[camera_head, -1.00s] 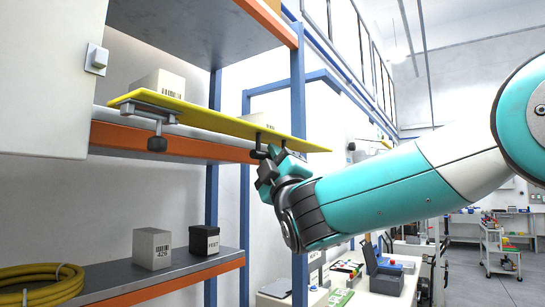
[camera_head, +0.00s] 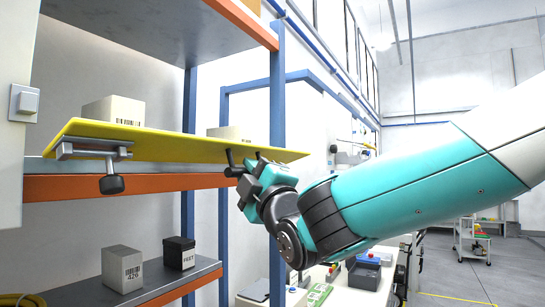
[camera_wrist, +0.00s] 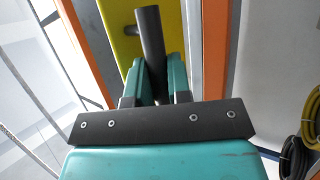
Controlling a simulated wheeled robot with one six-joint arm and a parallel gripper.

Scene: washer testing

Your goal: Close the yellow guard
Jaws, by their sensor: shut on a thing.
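The yellow guard (camera_head: 185,146) is a thin flat panel that juts out across the front of the shelf rack, seen nearly edge-on in the head view. A metal bracket with a dark knob (camera_head: 111,184) sits under its left end. My gripper (camera_head: 243,178) is at the guard's underside near its right end. In the wrist view my gripper (camera_wrist: 160,82) has its teal fingers closed around a dark round handle (camera_wrist: 151,40), with the yellow guard (camera_wrist: 123,22) behind it. The fingertips are partly hidden by the handle.
The rack has an orange-edged middle shelf (camera_head: 60,188) behind the guard and a lower shelf with a white box (camera_head: 122,268) and a black box (camera_head: 178,253). A blue post (camera_head: 276,120) stands close behind my gripper. A bench (camera_head: 365,276) is below right.

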